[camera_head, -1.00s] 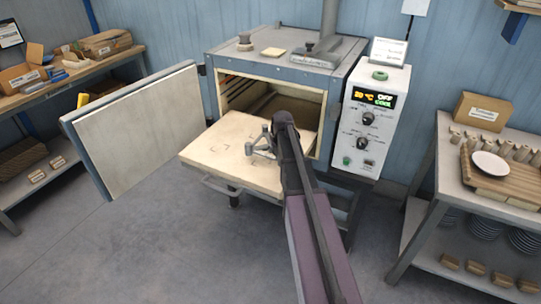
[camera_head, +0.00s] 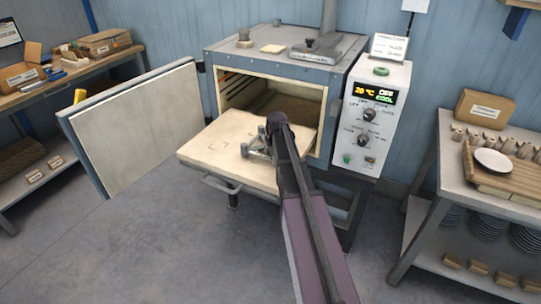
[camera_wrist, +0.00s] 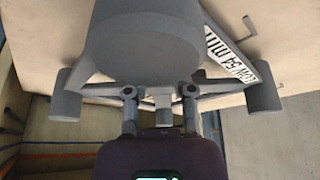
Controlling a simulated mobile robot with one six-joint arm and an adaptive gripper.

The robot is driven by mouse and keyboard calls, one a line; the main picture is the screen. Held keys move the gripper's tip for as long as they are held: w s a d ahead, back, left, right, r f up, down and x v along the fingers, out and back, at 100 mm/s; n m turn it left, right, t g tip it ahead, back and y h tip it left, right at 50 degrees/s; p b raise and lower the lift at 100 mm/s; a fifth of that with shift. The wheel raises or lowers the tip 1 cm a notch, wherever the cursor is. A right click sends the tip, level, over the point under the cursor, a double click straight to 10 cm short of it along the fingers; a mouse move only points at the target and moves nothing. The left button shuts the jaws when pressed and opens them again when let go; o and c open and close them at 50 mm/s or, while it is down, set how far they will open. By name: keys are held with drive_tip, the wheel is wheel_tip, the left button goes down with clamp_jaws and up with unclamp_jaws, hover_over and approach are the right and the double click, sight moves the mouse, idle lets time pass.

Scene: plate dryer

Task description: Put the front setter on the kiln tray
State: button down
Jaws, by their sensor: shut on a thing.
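The kiln tray (camera_head: 215,152) is a flat pale beige slab extending out of the open kiln (camera_head: 275,85). It also fills the upper part of the wrist view (camera_wrist: 40,30). The setter (camera_head: 257,151) is a grey piece with arms and round posts, over the middle of the tray. In the wrist view the setter (camera_wrist: 145,45) shows a large post at top and smaller posts either side, with a white lettered label on one arm. My gripper (camera_wrist: 160,100) is shut on the setter's middle. I cannot tell if its posts touch the tray.
The open kiln door (camera_head: 140,130) stands left of the tray. The control box (camera_head: 370,120) is close on the right. A shelf unit with a wooden tray (camera_head: 515,175) and white plate (camera_head: 492,162) stands at far right. A workbench (camera_head: 75,85) is at far left.

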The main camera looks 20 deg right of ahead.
drive_tip(key=shift+f, duration=0.55)
drive_tip(key=shift+f+b, duration=0.15)
drive_tip(key=shift+b, duration=0.3)
drive_tip(key=shift+c, duration=2.3)
unclamp_jaws()
drive_tip(key=shift+r, duration=0.25)
drive_tip(key=p+v, duration=1.1)
drive_tip(key=v, duration=0.1)
drive_tip(key=s+a+f+n+g, duration=0.1)
drive_tip(key=s+a+g, duration=0.3)
drive_tip(key=s+a, duration=1.7)
drive_tip(key=shift+s+a+f+g+y, duration=0.2)
drive_tip(key=shift+a+g+y, duration=0.1)
drive_tip(key=shift+a, duration=0.35)
drive_tip(key=shift+w, duration=0.1)
